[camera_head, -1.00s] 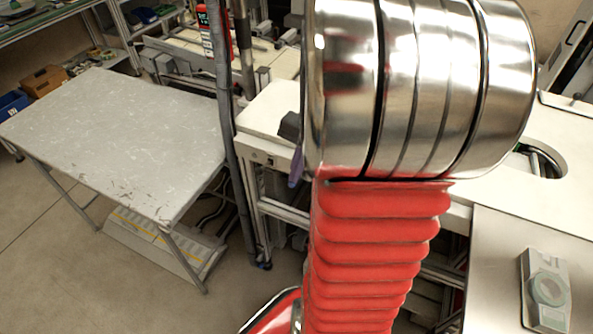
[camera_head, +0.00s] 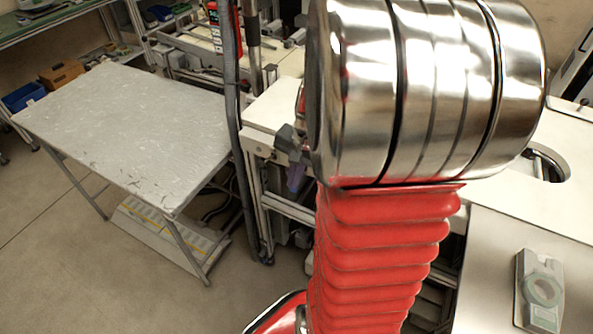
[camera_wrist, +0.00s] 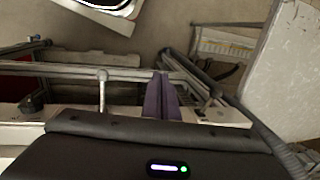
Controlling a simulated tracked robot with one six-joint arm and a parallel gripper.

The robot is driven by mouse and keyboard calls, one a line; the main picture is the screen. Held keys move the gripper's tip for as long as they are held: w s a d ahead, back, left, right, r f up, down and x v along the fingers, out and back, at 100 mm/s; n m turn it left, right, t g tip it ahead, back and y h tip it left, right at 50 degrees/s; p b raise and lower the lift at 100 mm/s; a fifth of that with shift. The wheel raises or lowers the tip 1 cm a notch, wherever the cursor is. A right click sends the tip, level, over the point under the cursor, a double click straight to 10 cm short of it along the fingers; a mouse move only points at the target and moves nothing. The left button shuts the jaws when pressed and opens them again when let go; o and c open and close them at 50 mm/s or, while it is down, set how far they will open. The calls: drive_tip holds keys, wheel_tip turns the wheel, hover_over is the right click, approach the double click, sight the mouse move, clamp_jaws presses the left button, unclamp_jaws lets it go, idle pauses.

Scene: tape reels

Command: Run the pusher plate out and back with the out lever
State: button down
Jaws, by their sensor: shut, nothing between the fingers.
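My gripper (camera_wrist: 162,98) shows as two purple fingers, closed together with nothing between them, in the wrist view. In the head view my gripper (camera_head: 295,180) hangs beside the white machine top's left edge, mostly hidden behind my arm. A pale lever with a round knob (camera_wrist: 102,76) stands left of the fingers in the wrist view, apart from them. I cannot tell which is the out lever. I cannot make out the pusher plate.
A grey table (camera_head: 125,120) stands at left, with bare floor in front. A dark upright pole (camera_head: 236,130) rises close to my gripper. The white machine top (camera_head: 275,105) extends behind my arm. A pale device with a round reel (camera_head: 541,290) lies at right.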

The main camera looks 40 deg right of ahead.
drive_tip(key=shift+r, duration=0.9)
drive_tip(key=s+a+r, duration=0.2)
drive_tip(key=r, duration=0.4)
drive_tip(key=s+a+r, duration=0.2)
drive_tip(key=a+r, duration=0.1)
drive_tip(key=r, duration=0.2)
drive_tip(key=shift+s+a+r, duration=0.35)
drive_tip(key=shift+r, duration=0.05)
